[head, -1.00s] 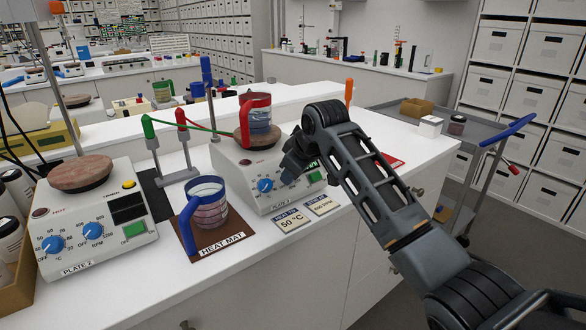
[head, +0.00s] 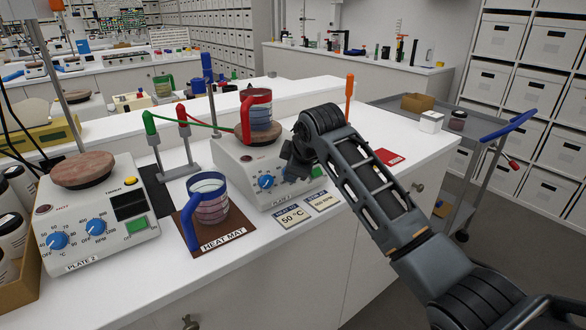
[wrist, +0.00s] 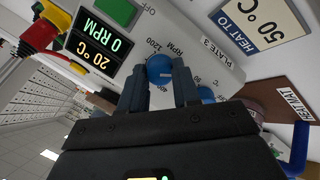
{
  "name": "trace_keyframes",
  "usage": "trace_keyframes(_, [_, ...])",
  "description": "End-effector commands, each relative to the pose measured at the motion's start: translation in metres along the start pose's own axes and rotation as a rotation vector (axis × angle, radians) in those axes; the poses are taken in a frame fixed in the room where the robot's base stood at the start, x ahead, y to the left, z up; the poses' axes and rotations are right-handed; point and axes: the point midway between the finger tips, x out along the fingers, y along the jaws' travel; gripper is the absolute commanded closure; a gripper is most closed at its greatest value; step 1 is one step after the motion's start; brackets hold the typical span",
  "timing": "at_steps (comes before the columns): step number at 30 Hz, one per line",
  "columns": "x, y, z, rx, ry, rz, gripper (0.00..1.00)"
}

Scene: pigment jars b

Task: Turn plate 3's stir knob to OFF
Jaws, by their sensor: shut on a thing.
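Plate 3 (head: 228,167) is a white hot plate with a red-handled jar (head: 258,110) on its round top. Its heat knob (head: 266,182) is blue, and it also shows in the wrist view (wrist: 206,94), partly behind a finger. The stir knob (wrist: 160,68), blue and by the RPM scale, sits between my two fingers in the wrist view. My gripper (wrist: 160,84) is shut on it. In the head view my gripper (head: 293,169) hides this knob. The display (wrist: 104,44) reads 0 RPM and 20 °C. I cannot tell which mark the knob points to.
A blue-handled jar (head: 208,200) stands on the heat mat (head: 222,239) left of plate 3. Two cards (head: 293,216) lie in front of it. Plate 2 (head: 90,255) is at left. A stand with green and red levers (head: 180,172) is between the plates.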

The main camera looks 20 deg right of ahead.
Motion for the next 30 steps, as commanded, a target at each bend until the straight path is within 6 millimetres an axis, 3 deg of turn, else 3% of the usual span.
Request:
trace_keyframes(8, [0.000, -0.001, -0.001, -0.002, 0.000, 0.000, 0.99])
trace_keyframes(9, [0.000, -0.001, -0.001, -0.002, 0.000, 0.000, 0.65])
trace_keyframes(16, [0.000, 0.000, 0.000, -0.001, 0.000, 0.000, 0.43])
trace_keyframes(25, [-0.003, 0.000, 0.000, 0.000, 0.001, 0.001, 0.43])
trace_keyframes(30, [-0.023, 0.000, 0.000, 0.000, 0.002, 0.002, 0.43])
